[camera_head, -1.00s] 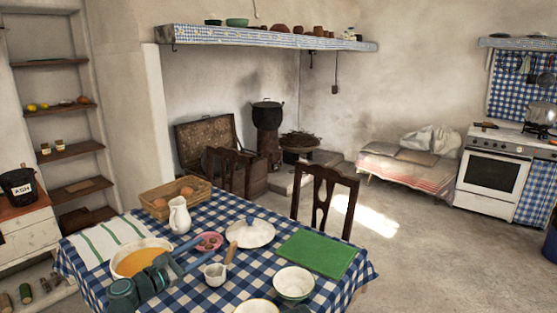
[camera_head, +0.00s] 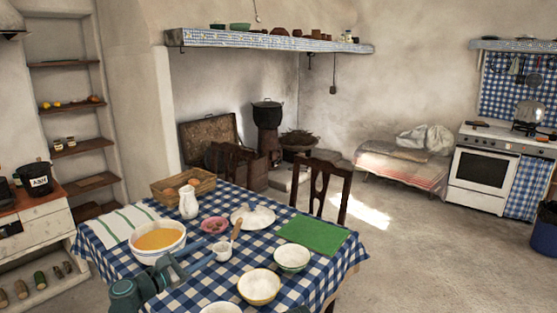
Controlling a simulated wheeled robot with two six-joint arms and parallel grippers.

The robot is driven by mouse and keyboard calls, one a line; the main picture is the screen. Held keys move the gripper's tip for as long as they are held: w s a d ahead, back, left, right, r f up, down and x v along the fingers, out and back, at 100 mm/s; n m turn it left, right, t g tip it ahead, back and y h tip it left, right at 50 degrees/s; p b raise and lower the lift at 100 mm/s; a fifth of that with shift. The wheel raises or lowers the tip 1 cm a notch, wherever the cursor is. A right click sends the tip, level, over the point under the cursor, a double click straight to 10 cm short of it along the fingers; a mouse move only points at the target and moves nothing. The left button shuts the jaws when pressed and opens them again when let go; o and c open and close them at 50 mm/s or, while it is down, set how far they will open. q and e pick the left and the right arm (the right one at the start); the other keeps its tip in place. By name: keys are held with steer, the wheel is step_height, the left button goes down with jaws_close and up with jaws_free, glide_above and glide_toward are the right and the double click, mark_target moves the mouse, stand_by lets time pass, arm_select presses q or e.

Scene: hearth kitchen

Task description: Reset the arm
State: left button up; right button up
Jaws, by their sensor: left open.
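My left arm comes in from the lower left, low over the near left part of the table. My left gripper (camera_head: 199,253) is open and empty. It is just right of a white bowl of orange liquid (camera_head: 158,238) and left of a small white pot with a wooden handle (camera_head: 223,252). Whether it touches either one I cannot tell. My right gripper is not in view.
The table (camera_head: 205,281) has a blue checked cloth. It bears a white jug (camera_head: 188,202), a basket (camera_head: 183,184), a pink dish (camera_head: 214,225), a white lid (camera_head: 253,216), a green mat (camera_head: 312,236) and bowls (camera_head: 259,286).

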arm_select(q)
steer(key=s+d+f+m+g+y+b, duration=0.1)
steer(key=s+d+f+m+g+b, duration=0.15)
steer(key=d+f+m, duration=0.35)
steer(key=s+d+f+m+g+b, duration=0.1)
steer(key=s+d+f+m+g, duration=0.3)
steer(key=f, duration=0.3)
steer(key=s+d+f+m+g+y+b, duration=0.1)
steer(key=s+d+f+m+g+b, duration=0.2)
steer(key=d+f, duration=0.4)
steer(key=s+a+f+m+g+y+b, duration=0.1)
steer(key=s+f+m+g+y+b, duration=0.3)
steer(key=s+f+m+y, duration=0.75)
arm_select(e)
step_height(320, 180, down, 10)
arm_select(q)
step_height(320, 180, up, 18)
steer(key=s+m+h+p, duration=0.1)
steer(key=m+p, duration=0.1)
steer(key=p, duration=1.6)
steer(key=shift+s+a+f+p, duration=0.2)
steer(key=shift+s+a+p, duration=0.1)
steer(key=shift+s+a, duration=0.1)
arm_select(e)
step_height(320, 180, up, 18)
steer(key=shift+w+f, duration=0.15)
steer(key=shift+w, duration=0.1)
